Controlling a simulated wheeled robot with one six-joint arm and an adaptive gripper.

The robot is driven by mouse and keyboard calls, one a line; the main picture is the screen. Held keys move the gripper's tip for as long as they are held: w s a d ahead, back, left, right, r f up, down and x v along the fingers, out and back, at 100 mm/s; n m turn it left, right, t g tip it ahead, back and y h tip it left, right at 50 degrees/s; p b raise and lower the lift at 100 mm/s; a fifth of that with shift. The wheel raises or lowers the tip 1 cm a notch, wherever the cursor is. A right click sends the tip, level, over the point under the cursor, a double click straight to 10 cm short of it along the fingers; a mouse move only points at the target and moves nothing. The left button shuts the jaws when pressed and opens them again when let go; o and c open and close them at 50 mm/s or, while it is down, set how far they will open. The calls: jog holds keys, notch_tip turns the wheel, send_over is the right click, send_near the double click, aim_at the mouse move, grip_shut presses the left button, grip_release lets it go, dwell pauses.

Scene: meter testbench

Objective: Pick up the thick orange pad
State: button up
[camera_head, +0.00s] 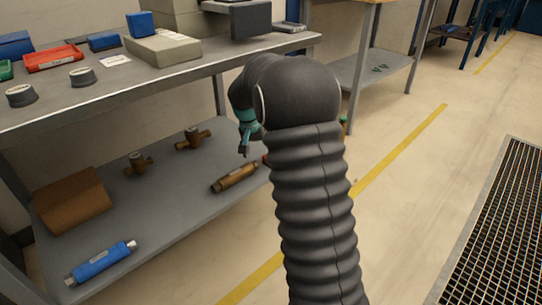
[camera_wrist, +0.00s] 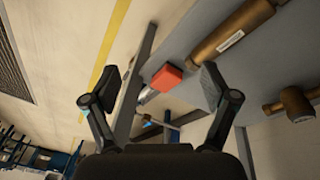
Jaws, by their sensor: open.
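An orange-red block (camera_wrist: 165,77) shows between my fingers in the wrist view, beyond the fingertips, at the edge of the lower shelf. A silvery cylindrical piece (camera_wrist: 147,95) sits against its lower left; I cannot tell whether they are joined. I cannot tell for sure that the block is the thick orange pad. In the head view only a sliver of red (camera_head: 265,158) shows beside my arm, which hides the rest. My gripper (camera_wrist: 162,87) is open with nothing between its pads; in the head view its teal part (camera_head: 246,138) hangs above the lower shelf.
The lower shelf (camera_head: 170,215) holds a brass cylinder (camera_head: 235,177), brass valves (camera_head: 193,138), a brown block (camera_head: 72,200) and a blue cylinder (camera_head: 100,262). The upper shelf (camera_head: 130,88) overhangs it, with a red tray (camera_head: 53,57) on top. Open floor lies to the right.

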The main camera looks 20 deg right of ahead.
jog(key=w+d+f+m+h, duration=0.1)
jog(key=w+d+m, duration=0.25)
jog(key=w, duration=0.25)
jog(key=w+d+f+m+h, duration=0.1)
jog(key=w+d+m, duration=0.1)
jog(key=w+m, duration=0.3)
jog(key=shift+n+t, duration=0.3)
jog(key=shift+n, duration=0.35)
jog(key=x, duration=0.6)
jog(key=w+x, duration=0.1)
jog(key=x, duration=0.2)
jog(key=shift+r, duration=0.1)
jog(key=shift+b+x, duration=0.55)
jog(key=shift+x, duration=2.1)
jog(key=shift+w+d, duration=0.1)
jog(key=shift+d, duration=0.05)
jog(key=c, duration=1.3)
notch_tip(320, 180, up, 10)
jog(key=shift+r+p, duration=0.1)
jog(key=shift+p, duration=0.55)
